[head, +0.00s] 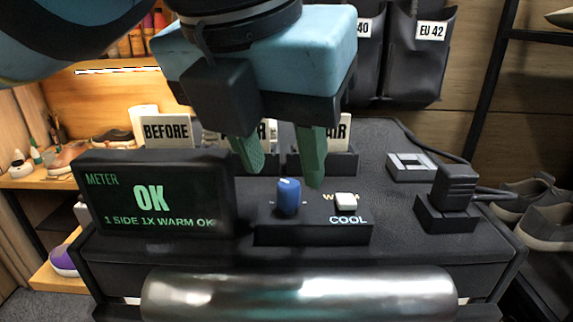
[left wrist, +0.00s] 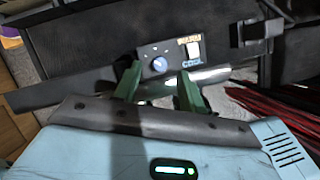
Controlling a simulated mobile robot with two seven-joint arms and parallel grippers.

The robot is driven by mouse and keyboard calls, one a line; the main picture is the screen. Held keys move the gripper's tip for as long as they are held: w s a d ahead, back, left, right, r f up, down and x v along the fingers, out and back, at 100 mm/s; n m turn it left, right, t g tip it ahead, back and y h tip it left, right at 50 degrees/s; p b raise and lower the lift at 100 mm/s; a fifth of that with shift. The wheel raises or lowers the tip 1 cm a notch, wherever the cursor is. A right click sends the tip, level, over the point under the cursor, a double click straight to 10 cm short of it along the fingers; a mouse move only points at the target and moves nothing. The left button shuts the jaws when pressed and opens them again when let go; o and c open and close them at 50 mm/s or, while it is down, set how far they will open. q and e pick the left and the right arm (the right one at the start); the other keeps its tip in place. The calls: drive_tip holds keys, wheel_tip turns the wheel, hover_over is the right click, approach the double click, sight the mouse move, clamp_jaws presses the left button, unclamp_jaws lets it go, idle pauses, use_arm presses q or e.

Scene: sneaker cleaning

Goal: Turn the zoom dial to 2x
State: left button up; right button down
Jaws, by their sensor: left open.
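The blue zoom dial (head: 288,196) stands on a small black control box (head: 312,234) on the dark bench top. A pale mark shows on top of the dial; I cannot read any zoom figures around it. My left gripper (head: 284,177) is open, its green fingers pointing down just above and behind the dial, apart from it as far as I can tell. In the left wrist view the dial (left wrist: 158,65) shows between the two open fingers (left wrist: 158,80). My right gripper is not in view.
A white switch (head: 346,201) marked WARM and COOL sits right of the dial. A meter screen (head: 152,194) on the left reads OK and 1 SIDE 1X WARM OK. A black plug-like block (head: 454,190) stands right. A shiny cylinder (head: 300,295) runs along the front.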

sight(288, 185)
use_arm(q)
drive_tip(key=shift+x, duration=1.55)
clamp_jaws()
